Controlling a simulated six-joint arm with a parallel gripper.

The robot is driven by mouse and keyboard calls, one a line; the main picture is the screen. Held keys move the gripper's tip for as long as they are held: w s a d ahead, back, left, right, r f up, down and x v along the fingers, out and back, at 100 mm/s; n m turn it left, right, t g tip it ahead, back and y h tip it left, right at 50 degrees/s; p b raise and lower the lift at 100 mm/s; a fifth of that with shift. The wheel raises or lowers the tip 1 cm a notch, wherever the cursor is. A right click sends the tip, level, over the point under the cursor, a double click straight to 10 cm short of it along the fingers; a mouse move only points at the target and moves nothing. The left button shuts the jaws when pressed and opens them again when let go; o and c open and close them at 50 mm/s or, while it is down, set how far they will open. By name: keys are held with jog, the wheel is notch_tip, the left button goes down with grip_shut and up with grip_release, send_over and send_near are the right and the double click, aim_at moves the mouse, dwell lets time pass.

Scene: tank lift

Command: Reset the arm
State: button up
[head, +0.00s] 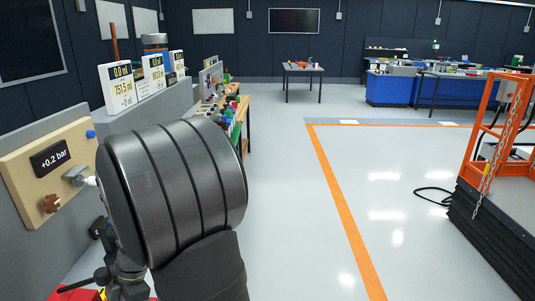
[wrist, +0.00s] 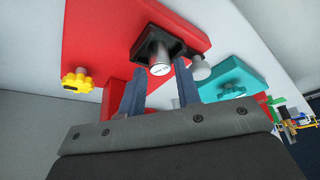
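My gripper (wrist: 160,70) shows in the wrist view with its two blue-grey fingers apart. A short metal post with a pale round end (wrist: 159,64) stands on a black square mount on a red panel (wrist: 95,35). In the picture this post lies between the fingertips; I cannot tell whether they touch it. Nothing is seen clamped in the gripper. In the head view my dark grey arm fills the lower left, and my gripper is not visible there.
A yellow knob (wrist: 76,80) and a teal block with a handwheel (wrist: 232,88) flank the post. A +0.2 bar gauge panel (head: 50,160) stands left of my arm. An orange-framed lift (head: 490,140) is at the right.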

jog(key=w+d, duration=1.1)
jog(key=w, duration=0.2)
jog(key=w+a+r+m+t, duration=0.1)
jog(key=a+m, duration=0.4)
jog(key=a, duration=0.5)
jog(key=w+a+r+m+t+y, duration=0.1)
jog(key=w+a+r+m+t, duration=0.1)
jog(key=a+m, duration=0.4)
jog(key=shift+w+a+r+m+t, duration=0.3)
jog(key=shift+a+r+t, duration=0.3)
jog(key=shift+a+r, duration=1.15)
jog(key=shift+a+f, duration=0.5)
jog(key=o, duration=1.4)
jog(key=shift+o, duration=0.6)
jog(key=s+d+r+n+h, duration=0.1)
jog(key=s+r+n, duration=0.8)
jog(key=r, duration=0.2)
jog(key=shift+s+d+r+n+g, duration=0.25)
jog(key=shift+r+n+g, duration=0.05)
jog(key=shift+r+g, duration=0.1)
jog(key=s+d+r+n+h, duration=0.3)
jog(key=s+d+r+n, duration=0.5)
jog(key=s+r+n, duration=0.3)
notch_tip(320, 180, down, 9)
jog(key=shift+w+a+m, duration=0.15)
jog(key=shift+w+m, duration=0.25)
